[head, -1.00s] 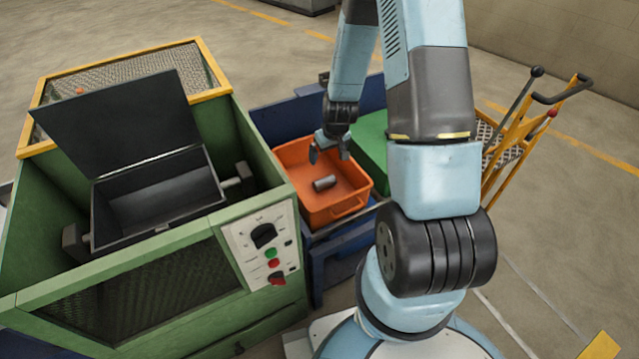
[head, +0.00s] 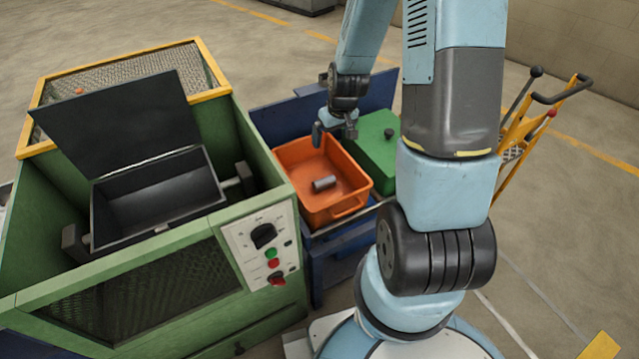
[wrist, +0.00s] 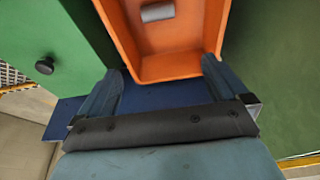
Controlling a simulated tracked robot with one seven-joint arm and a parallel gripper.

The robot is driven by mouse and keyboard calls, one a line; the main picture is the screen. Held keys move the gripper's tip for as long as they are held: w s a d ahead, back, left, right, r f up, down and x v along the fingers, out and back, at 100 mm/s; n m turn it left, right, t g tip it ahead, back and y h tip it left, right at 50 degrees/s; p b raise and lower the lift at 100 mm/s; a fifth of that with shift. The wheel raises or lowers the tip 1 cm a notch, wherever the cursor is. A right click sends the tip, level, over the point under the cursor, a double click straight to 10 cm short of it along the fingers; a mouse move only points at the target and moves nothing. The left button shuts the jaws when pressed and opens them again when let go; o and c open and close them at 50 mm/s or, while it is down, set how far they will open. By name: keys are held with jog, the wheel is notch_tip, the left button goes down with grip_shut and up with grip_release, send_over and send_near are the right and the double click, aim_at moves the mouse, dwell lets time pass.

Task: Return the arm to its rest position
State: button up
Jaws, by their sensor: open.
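My gripper (head: 336,132) is open and empty above the back edge of the orange bin in the head view. In the wrist view the two fingers of my gripper (wrist: 163,85) are spread apart, with nothing between them but the bin's edge and the blue surface below. The arm reaches out from the base and bends down to the gripper. A grey metal billet (head: 324,183) lies in the orange bin (head: 348,212), apart from the gripper. The billet also shows in the wrist view (wrist: 157,12).
The green furnace (head: 262,330) stands at left with its dark lidded box (head: 160,195) open and a control panel (head: 264,245). A green box with a black knob (head: 378,150) is beside the bin. A yellow cart (head: 520,140) stands at right. Floor beyond is clear.

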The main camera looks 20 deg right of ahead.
jog(key=shift+r, duration=0.1)
dwell(0.3)
jog(key=s+a+r+t, duration=0.1)
jog(key=s+r, duration=0.2)
jog(key=r, duration=0.8)
jog(key=s+r, duration=0.4)
jog(key=r, duration=0.6)
jog(key=s+a+r+m+t, duration=0.1)
jog(key=s+r+m, duration=0.1)
jog(key=s+r, duration=1.1)
jog(key=s, duration=0.2)
jog(key=shift+s+t+h, duration=0.3)
jog(key=shift+s, duration=0.1)
dwell(0.4)
